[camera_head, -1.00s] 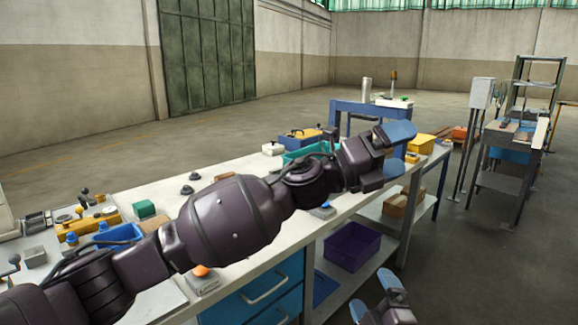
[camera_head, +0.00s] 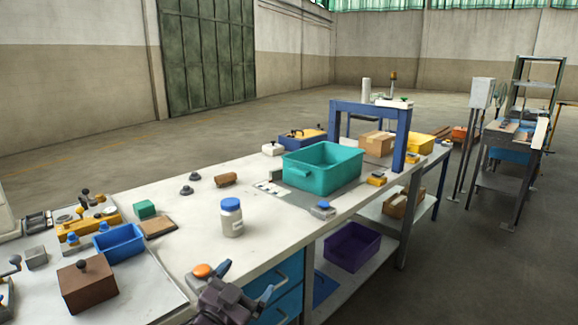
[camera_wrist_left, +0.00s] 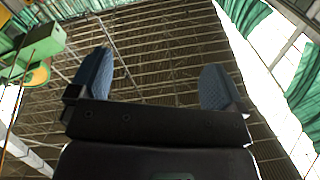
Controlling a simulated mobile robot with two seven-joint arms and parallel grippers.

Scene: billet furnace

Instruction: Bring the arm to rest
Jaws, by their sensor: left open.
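My left gripper (camera_head: 244,281) shows at the bottom of the head view, low in front of the workbench's (camera_head: 270,256) front edge. Its two blue fingertips are apart, with nothing between them. In the left wrist view the open fingers (camera_wrist_left: 157,80) stand empty against the roof, so the gripper points upward. Most of the left arm is outside the head view. My right gripper is not in view.
On the bench are a teal bin (camera_head: 322,188), a white jar with a blue lid (camera_head: 231,222), a blue tray (camera_head: 119,242) and a brown block with a knob (camera_head: 87,288). An orange button (camera_head: 202,271) is close to my gripper. A purple bin (camera_head: 352,250) is on the lower shelf.

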